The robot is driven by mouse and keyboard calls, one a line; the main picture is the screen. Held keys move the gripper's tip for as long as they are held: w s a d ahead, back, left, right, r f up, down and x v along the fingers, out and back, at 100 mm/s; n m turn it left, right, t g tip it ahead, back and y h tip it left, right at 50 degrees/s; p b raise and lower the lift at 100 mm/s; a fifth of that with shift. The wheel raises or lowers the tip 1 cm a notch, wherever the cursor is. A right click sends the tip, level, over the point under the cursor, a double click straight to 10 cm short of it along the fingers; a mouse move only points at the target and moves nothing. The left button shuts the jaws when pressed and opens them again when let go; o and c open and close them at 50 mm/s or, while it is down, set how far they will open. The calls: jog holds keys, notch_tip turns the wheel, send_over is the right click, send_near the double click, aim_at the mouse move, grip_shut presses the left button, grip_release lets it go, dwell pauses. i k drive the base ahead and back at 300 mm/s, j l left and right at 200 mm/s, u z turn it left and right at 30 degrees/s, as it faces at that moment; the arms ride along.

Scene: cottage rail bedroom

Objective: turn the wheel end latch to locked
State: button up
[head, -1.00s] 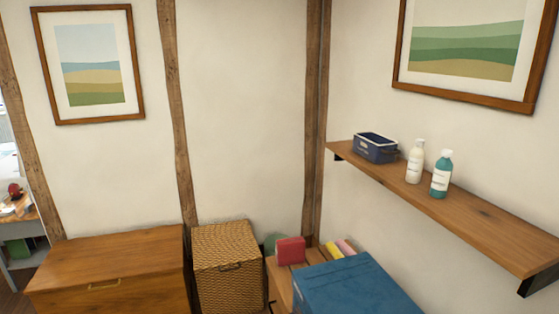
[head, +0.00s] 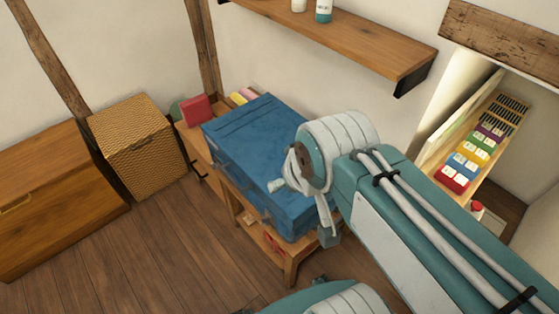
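A blue hard case (head: 247,130) lies flat with its lid shut on a low wooden bench (head: 290,268). Small fittings show along its front side, but they are too small to tell the wheel end latch or its setting. My teal and white arm reaches in from the lower right and covers the case's right part. A pale end piece of my arm (head: 277,185) is in front of the case. I cannot make out gripper fingers there, nor whether anything touches the case.
A wicker hamper (head: 138,145) and a wooden chest (head: 50,205) stand at left. A red box (head: 196,110) sits behind the case. A wall shelf (head: 345,35) hangs above. A lit niche with coloured blocks (head: 470,160) is at right. The wooden floor (head: 150,265) in front is clear.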

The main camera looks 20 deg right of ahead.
aim_at(214, 166)
jog(key=z, duration=0.55)
jog(key=i+j+z, duration=0.1)
jog(key=j+z, duration=1.4)
jog(key=k+j, duration=0.1)
jog(key=j, duration=0.3)
jog(key=k+j+z, duration=0.1)
jog(key=j, duration=0.3)
jog(key=k+j, duration=0.15)
jog(key=j, duration=0.2)
jog(key=k+j+z, duration=0.1)
jog(key=j, duration=0.3)
jog(key=k+j, duration=0.2)
jog(key=j, duration=0.2)
jog(key=k+j+z, duration=0.1)
jog(key=j, duration=0.25)
jog(key=k+j, duration=0.2)
jog(key=j, duration=0.15)
